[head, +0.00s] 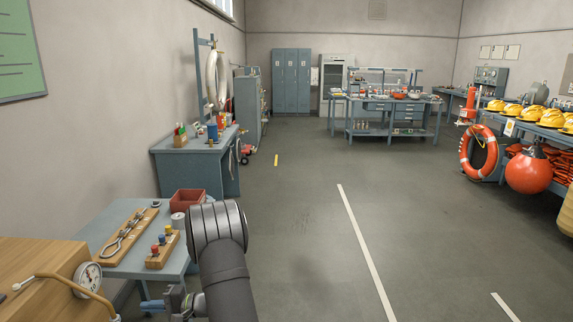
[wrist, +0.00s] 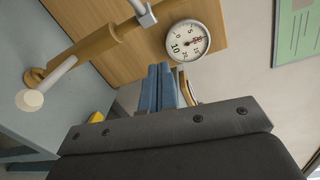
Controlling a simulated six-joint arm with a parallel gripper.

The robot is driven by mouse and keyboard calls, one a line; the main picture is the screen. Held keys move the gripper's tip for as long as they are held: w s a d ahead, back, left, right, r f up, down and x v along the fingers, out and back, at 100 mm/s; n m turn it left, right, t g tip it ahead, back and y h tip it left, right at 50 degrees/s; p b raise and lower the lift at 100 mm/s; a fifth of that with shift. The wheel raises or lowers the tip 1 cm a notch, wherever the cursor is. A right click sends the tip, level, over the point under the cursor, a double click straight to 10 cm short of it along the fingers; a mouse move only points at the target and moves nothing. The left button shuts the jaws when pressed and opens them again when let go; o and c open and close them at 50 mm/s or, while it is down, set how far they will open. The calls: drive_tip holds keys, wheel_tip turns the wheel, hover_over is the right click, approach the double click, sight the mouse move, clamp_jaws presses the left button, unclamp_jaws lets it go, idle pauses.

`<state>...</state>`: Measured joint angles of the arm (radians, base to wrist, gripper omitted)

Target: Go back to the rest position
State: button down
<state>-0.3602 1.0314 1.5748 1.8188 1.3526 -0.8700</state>
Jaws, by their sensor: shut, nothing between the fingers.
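My gripper (wrist: 160,72) shows in the wrist view with its two blue fingers together, shut and empty. In the head view my gripper (head: 152,304) is low at the left, beside my dark arm and in front of the near bench. A round white dial gauge (wrist: 188,41) is just beyond the fingertips in the wrist view, apart from them as far as I can tell. The gauge (head: 88,277) also shows in the head view, by a brass pipe (head: 62,279) on a wooden panel (head: 40,262).
Open floor (head: 300,240) lies to the right of my arm.

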drive_tip(key=w+a+n+g, duration=0.2)
drive_tip(key=w+a+g, duration=0.1)
drive_tip(key=w+g, duration=0.1)
drive_tip(key=shift+h, duration=0.3)
drive_tip(key=shift+w+d+f, duration=0.1)
drive_tip(key=shift+w+d, duration=0.25)
drive_tip(key=shift+d, duration=0.4)
drive_tip(key=shift+w+d+f, duration=0.1)
drive_tip(key=shift+w+d, duration=0.3)
drive_tip(key=shift+d, duration=0.35)
drive_tip(key=shift+w+d+f, duration=0.1)
drive_tip(key=shift+w+d, duration=0.25)
drive_tip(key=shift+d, duration=0.4)
drive_tip(key=s+m+t, duration=0.3)
drive_tip(key=s+t, duration=0.3)
drive_tip(key=s, duration=0.1)
drive_tip(key=shift+a+r, duration=0.3)
drive_tip(key=shift+a, duration=0.15)
drive_tip(key=shift+s, duration=0.15)
